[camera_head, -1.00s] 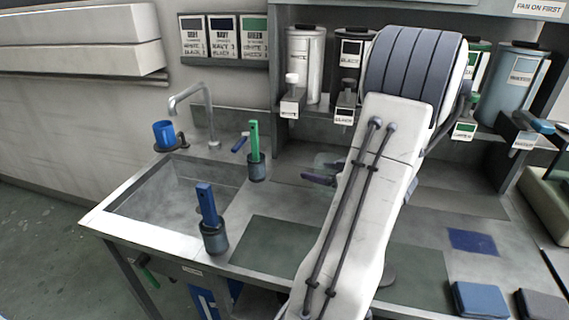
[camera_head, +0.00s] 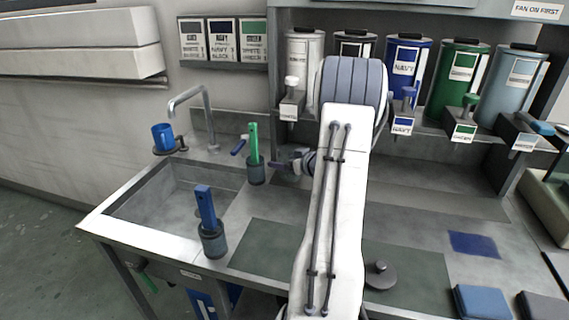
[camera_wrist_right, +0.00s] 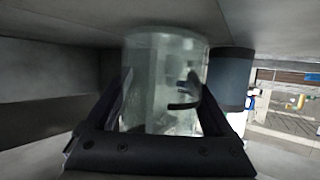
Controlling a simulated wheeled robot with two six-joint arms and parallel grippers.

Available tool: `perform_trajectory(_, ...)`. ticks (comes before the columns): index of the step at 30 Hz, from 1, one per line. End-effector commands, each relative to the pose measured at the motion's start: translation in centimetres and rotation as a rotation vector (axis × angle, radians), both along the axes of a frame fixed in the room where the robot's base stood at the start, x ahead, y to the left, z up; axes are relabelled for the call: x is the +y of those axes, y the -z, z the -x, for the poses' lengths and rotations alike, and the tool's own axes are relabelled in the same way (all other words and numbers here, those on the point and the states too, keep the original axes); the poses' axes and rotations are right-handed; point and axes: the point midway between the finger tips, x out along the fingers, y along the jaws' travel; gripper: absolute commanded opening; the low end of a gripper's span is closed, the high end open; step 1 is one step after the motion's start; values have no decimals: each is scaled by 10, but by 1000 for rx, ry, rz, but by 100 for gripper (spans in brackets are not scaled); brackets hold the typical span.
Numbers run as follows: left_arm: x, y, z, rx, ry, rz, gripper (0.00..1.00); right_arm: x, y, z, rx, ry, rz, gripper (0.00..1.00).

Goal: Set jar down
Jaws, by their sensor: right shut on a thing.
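My right gripper (camera_head: 292,162) reaches over the counter in the head view, just right of the cup with the green-handled tool. In the right wrist view the gripper (camera_wrist_right: 165,105) is shut on a clear glass jar (camera_wrist_right: 165,75), with a dark finger on either side of it. The jar looks about upright in that view. My left gripper is not in view.
A cup with a green-handled tool (camera_head: 254,160) stands close to my gripper. A cup with a blue-handled tool (camera_head: 210,228) stands near the sink (camera_head: 165,208). A round grey lid (camera_head: 380,275) lies on the dark mat (camera_head: 415,275). Labelled dispensers (camera_head: 455,85) line the back.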

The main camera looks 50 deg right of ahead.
Motion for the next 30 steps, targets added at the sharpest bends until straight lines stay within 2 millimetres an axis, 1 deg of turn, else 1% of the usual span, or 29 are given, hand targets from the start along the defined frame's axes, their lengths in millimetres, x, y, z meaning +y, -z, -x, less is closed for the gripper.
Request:
perform_trajectory(1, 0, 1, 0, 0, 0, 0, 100, 0, 3, 0, -2, 0, 1, 2)
perform_trajectory(7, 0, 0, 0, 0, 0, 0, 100, 0, 2, 0, -2, 0, 4, 2)
perform_trajectory(11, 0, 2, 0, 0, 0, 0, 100, 0, 5, 0, -2, 0, 4, 2)
perform_trajectory(12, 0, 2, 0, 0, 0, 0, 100, 0, 5, 0, -1, 0, 3, 98)
perform_trajectory(13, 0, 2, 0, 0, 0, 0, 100, 0, 5, 0, -1, 0, 3, 100)
perform_trajectory(19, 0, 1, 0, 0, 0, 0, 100, 0, 5, 0, -1, -1, 3, 100)
perform_trajectory(22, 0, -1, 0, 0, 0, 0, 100, 0, 0, 1, -1, 0, 3, 100)
perform_trajectory(26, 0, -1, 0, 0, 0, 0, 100, 1, -6, 16, -2, 3, 4, 100)
perform_trajectory(30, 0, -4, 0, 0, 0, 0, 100, 6, -17, 44, -2, 5, 4, 100)
